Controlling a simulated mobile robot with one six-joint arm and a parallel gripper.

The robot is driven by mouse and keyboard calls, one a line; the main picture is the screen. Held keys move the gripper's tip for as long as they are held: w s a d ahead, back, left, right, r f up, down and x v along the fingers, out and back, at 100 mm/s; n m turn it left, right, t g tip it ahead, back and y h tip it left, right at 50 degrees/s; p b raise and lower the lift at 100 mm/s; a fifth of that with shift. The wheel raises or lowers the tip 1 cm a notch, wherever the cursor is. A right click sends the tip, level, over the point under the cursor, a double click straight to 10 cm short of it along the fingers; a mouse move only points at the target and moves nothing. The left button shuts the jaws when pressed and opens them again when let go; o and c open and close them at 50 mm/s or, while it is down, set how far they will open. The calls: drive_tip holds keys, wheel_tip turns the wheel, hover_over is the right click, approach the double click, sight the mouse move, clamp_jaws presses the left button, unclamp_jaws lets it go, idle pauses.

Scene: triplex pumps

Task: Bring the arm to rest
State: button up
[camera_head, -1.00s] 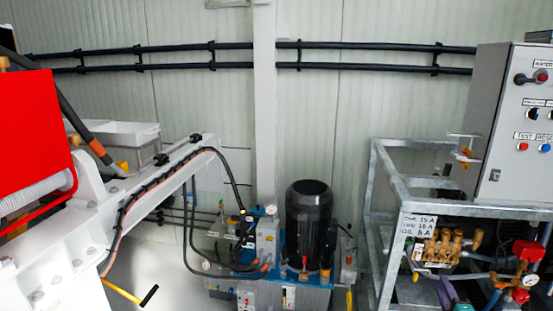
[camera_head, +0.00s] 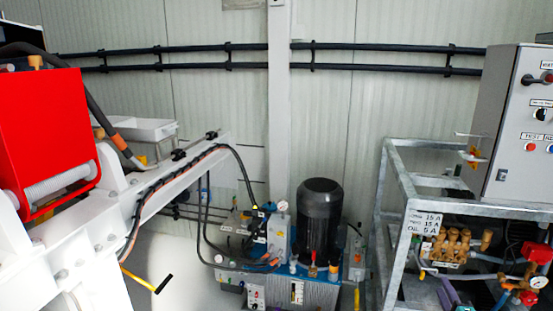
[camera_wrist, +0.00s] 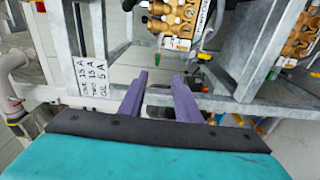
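My gripper (camera_wrist: 160,98) shows in the wrist view as two purple fingers past a black and teal wrist part. The fingers stand apart with nothing between them, so it is open and empty. They point toward the galvanised frame (camera_wrist: 224,63) with the "15 A" label plate (camera_wrist: 90,73). I cannot tell whether they touch the frame. In the head view only a small purple part of my gripper (camera_head: 449,293) shows at the bottom right, beside the frame (camera_head: 396,206) and below the brass pump (camera_head: 455,244). Most of my arm is out of view.
A grey control cabinet (camera_head: 507,125) stands above the frame. Brass fittings (camera_wrist: 175,17) and hoses are close ahead in the wrist view. A black motor (camera_head: 319,215) stands at centre, and a white beam (camera_head: 185,180) with a red box (camera_head: 42,135) at left. Pale floor shows between.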

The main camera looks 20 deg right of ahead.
drive_tip(key=w+a+f+n+t+y, duration=0.1)
drive_tip(key=w+a+f+n+y, duration=0.2)
drive_tip(key=w+a, duration=0.75)
drive_tip(key=w+a+f+t+y, duration=0.1)
drive_tip(key=w+a+f+y, duration=0.35)
drive_tip(key=w+a, duration=0.65)
drive_tip(key=w+a+f+m+g, duration=0.2)
drive_tip(key=a+f, duration=0.5)
drive_tip(key=a, duration=0.3)
drive_tip(key=w+a+f+m+g, duration=0.1)
drive_tip(key=w+a+f+g, duration=0.15)
drive_tip(key=a+f, duration=0.55)
drive_tip(key=s+a+f+m+g, duration=0.5)
drive_tip(key=s+a+f+g, duration=0.3)
drive_tip(key=s+a+f, duration=0.8)
drive_tip(key=s+a+m+g, duration=0.1)
drive_tip(key=s+m+g, duration=0.1)
drive_tip(key=s, duration=0.4)
drive_tip(key=s+a+f+m+g+y, duration=0.1)
drive_tip(key=s+m+g, duration=0.1)
drive_tip(key=s+g, duration=0.2)
drive_tip(key=s+a+m+g+y, duration=0.1)
drive_tip(key=s+g, duration=0.3)
drive_tip(key=s, duration=0.6)
drive_tip(key=shift+a+f+m, duration=0.25)
drive_tip(key=shift+a+m, duration=0.35)
